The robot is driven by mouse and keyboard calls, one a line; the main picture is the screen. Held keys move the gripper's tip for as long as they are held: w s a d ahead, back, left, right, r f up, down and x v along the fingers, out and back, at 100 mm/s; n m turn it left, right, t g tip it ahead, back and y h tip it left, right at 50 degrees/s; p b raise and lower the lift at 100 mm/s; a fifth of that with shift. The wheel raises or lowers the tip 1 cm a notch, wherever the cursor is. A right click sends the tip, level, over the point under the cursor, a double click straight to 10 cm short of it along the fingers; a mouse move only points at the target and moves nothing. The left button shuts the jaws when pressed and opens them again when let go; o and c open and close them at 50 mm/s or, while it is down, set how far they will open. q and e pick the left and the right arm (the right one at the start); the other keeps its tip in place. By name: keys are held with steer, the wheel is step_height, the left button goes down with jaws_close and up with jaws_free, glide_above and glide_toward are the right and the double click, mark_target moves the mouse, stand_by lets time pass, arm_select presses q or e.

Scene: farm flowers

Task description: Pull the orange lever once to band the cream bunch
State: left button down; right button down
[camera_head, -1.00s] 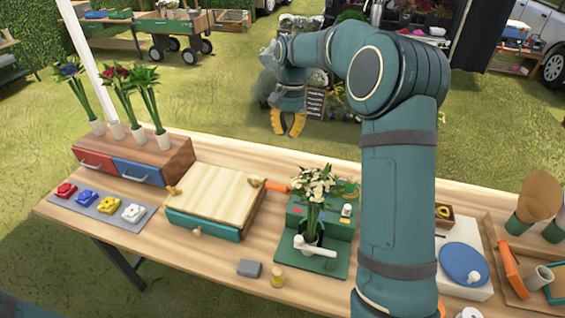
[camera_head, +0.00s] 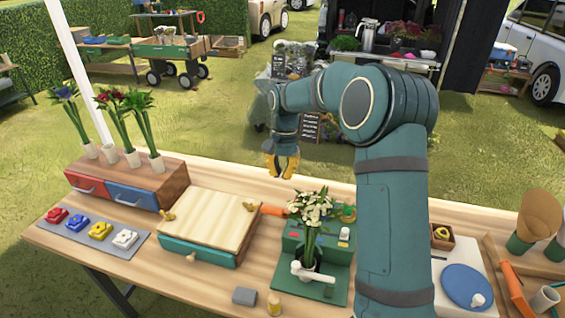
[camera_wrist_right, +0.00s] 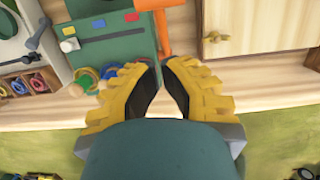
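The orange lever (camera_head: 273,209) sticks out at the left of the green banding machine (camera_head: 340,256). In the right wrist view the lever (camera_wrist_right: 160,28) lies just past my fingertips, apart from them as far as I can tell. The cream bunch (camera_head: 311,208) stands upright in the machine, behind a white arm (camera_head: 314,273). My right gripper (camera_head: 282,171) hangs above the far edge of the table, beyond the lever. Its yellow fingers (camera_wrist_right: 161,68) have a narrow gap between the tips and hold nothing. My left gripper is out of view.
A wooden board on a teal drawer box (camera_head: 209,218) stands left of the lever. Colored rings (camera_wrist_right: 98,80) lie close by my fingers. Flower vases stand on a drawer unit (camera_head: 150,190) at the left. A blue disc (camera_head: 466,285) is at the right.

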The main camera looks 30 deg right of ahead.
mark_target(279, 212)
steer(key=f, duration=0.1)
steer(key=s+a+f, duration=0.1)
steer(key=f, duration=0.1)
steer(key=s+a+f+b, duration=0.1)
steer(key=f, duration=0.1)
steer(key=shift+s+a+f, duration=0.1)
steer(key=shift+a+f, duration=0.1)
steer(key=shift+a, duration=0.05)
steer(key=shift+s+a+f, duration=0.25)
